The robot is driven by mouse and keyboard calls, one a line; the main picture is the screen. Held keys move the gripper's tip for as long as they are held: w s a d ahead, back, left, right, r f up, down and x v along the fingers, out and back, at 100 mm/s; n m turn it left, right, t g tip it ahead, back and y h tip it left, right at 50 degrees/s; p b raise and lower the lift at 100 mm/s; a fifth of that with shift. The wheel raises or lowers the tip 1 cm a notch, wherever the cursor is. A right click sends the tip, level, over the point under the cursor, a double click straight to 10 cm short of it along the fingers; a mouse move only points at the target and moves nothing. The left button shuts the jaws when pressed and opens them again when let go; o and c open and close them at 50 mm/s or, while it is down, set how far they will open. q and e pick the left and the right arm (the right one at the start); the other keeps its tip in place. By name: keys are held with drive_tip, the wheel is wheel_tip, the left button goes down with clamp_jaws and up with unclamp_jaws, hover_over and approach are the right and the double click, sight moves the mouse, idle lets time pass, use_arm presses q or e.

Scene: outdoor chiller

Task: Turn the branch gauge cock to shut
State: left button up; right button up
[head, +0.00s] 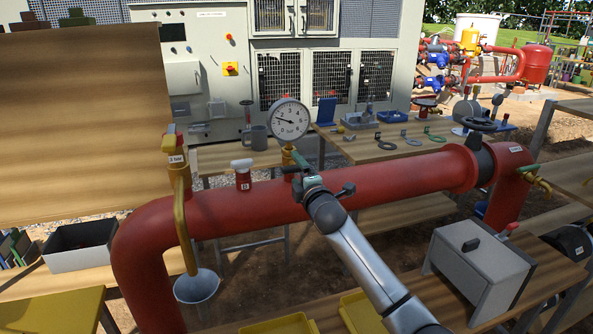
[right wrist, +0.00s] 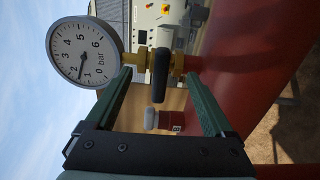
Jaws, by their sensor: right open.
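The branch gauge (head: 290,118) is a round white dial in bar on a brass stem above the red pipe. It also shows in the right wrist view (right wrist: 83,52), its needle between 1 and 2. The gauge cock has a dark rounded handle (right wrist: 160,75) on the brass fitting between gauge and pipe. In the right wrist view the handle appears to lie across the brass line. My right gripper (head: 298,163) is open, its green fingers (right wrist: 158,84) reaching either side of the handle with gaps visible. In the head view the gripper mostly hides the cock. My left gripper is out of view.
The red pipe (head: 400,178) runs across the scene. A white-capped stub (head: 243,175) stands left of the gauge. A brass drain pipe (head: 184,225) hangs over a grey cup (head: 196,286). A grey box (head: 478,262) stands right of my arm. A workbench (head: 380,152) with small parts stands behind.

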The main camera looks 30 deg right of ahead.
drive_tip(key=shift+s+a, duration=0.1)
drive_tip(key=shift+s, duration=0.25)
drive_tip(key=p+v, duration=0.1)
drive_tip(key=v, duration=0.5)
drive_tip(key=shift+s+a, duration=0.1)
drive_tip(key=shift+s, duration=0.1)
drive_tip(key=b+v, duration=0.1)
drive_tip(key=v, duration=1.1)
drive_tip(key=shift+s+b, duration=0.15)
drive_tip(key=shift+b, duration=0.25)
